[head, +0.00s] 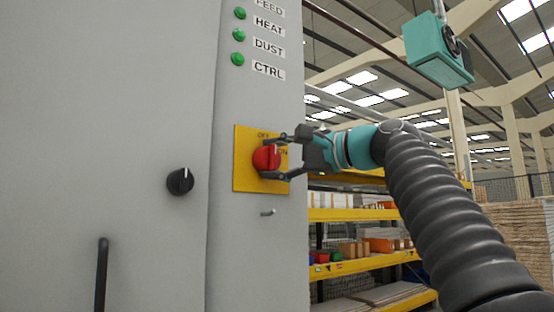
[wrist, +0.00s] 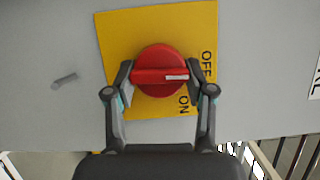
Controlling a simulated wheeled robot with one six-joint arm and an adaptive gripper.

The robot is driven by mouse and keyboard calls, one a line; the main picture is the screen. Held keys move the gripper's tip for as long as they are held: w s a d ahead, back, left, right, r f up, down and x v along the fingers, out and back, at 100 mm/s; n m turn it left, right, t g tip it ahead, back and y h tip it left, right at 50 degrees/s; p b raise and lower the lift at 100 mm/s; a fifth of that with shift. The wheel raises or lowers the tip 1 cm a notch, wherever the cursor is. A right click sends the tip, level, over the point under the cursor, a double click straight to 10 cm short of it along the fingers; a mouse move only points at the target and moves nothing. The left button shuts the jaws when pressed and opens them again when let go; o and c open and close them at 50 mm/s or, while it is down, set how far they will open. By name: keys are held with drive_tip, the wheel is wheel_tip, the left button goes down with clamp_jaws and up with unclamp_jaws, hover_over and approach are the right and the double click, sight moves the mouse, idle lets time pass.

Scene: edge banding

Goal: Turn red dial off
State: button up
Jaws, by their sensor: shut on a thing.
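The red dial (head: 266,158) sits on a yellow plate (head: 243,180) on the grey cabinet. In the wrist view the dial (wrist: 158,85) has a raised bar lying across the picture. A white mark on the bar's right end points between the OFF and ON lettering, nearer the level of OFF. In the head view the mark stands near upright. My gripper (head: 278,158) reaches the dial from the right. In the wrist view the fingers of my gripper (wrist: 160,82) are closed on the dial, one at each end of the bar. The fingers partly cover the dial's edges.
A black knob (head: 180,181) is left of the plate, and a small metal peg (head: 268,212) sticks out below it. Green lamps (head: 239,36) are above. A black handle (head: 101,270) is at lower left. Shelves (head: 350,214) stand behind, to the right.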

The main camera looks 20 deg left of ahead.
drive_tip(key=shift+s+n, duration=0.1)
drive_tip(key=shift+n, duration=0.3)
idle(0.4)
drive_tip(key=o, duration=1.2)
drive_tip(key=shift+c, duration=0.2)
